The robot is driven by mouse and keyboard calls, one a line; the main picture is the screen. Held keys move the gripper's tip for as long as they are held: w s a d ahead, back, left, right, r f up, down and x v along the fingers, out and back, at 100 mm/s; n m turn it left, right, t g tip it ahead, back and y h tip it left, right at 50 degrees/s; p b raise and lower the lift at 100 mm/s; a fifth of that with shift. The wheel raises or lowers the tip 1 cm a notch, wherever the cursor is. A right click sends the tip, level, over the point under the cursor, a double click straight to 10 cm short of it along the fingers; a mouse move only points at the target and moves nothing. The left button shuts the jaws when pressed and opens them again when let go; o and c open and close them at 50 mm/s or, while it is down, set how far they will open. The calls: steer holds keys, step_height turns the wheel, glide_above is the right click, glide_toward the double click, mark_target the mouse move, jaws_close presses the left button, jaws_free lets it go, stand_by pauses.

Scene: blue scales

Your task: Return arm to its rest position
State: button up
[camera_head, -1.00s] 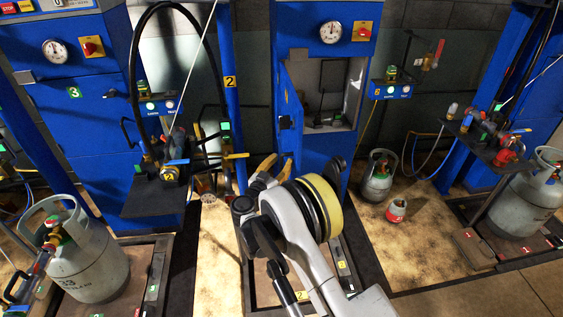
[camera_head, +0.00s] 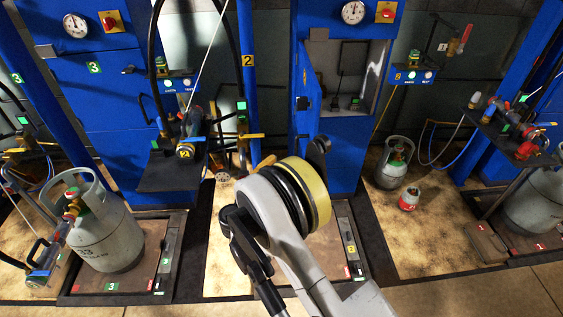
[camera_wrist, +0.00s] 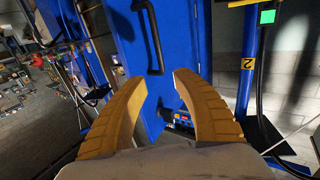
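My gripper (camera_wrist: 160,82) shows in the wrist view with two ribbed yellow fingers set apart, and nothing is between them. A blue panel with a black handle (camera_wrist: 152,38) is behind the fingers; I cannot tell the distance or whether they touch. In the head view, my grey arm reaches up from the lower right, folded at a joint with a cream ring. Only a yellow finger part (camera_head: 265,162) shows beyond it; the rest of the gripper is hidden.
A blue cabinet (camera_head: 345,165) with an open door (camera_head: 310,92) stands beyond my arm. A large grey cylinder (camera_head: 108,243) stands on the left platform. A smaller grey cylinder (camera_head: 391,168) and a little red-and-white one (camera_head: 409,199) stand to the right. A dark shelf (camera_head: 165,176) juts out left.

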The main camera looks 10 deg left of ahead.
steer(key=shift+r, duration=0.1)
steer(key=w+d+r+n+t+y, duration=0.1)
steer(key=w+r+t+y, duration=0.15)
steer(key=r, duration=0.85)
steer(key=w+d+r+n+t+y, duration=0.1)
steer(key=w+d+r+y, duration=0.15)
steer(key=r, duration=0.85)
steer(key=s+d+r+n+g+y, duration=0.3)
steer(key=d+r+n+y, duration=0.25)
steer(key=r, duration=0.55)
steer(key=s+d+f+m+g+h, duration=0.1)
steer(key=s+d+f+g+h, duration=0.1)
steer(key=s+d+f, duration=0.3)
steer(key=s+d+f+m+g+h, duration=0.2)
steer(key=s+d+f+g, duration=0.3)
steer(key=s+d, duration=0.8)
steer(key=s+d+f+m+g+h, duration=0.1)
steer(key=s+d+f+g, duration=0.3)
steer(key=s+d, duration=0.5)
steer(key=s+f+h, duration=0.1)
steer(key=s+f, duration=0.1)
steer(key=s, duration=0.2)
steer(key=shift+s+d, duration=0.2)
steer(key=shift+d, duration=0.15)
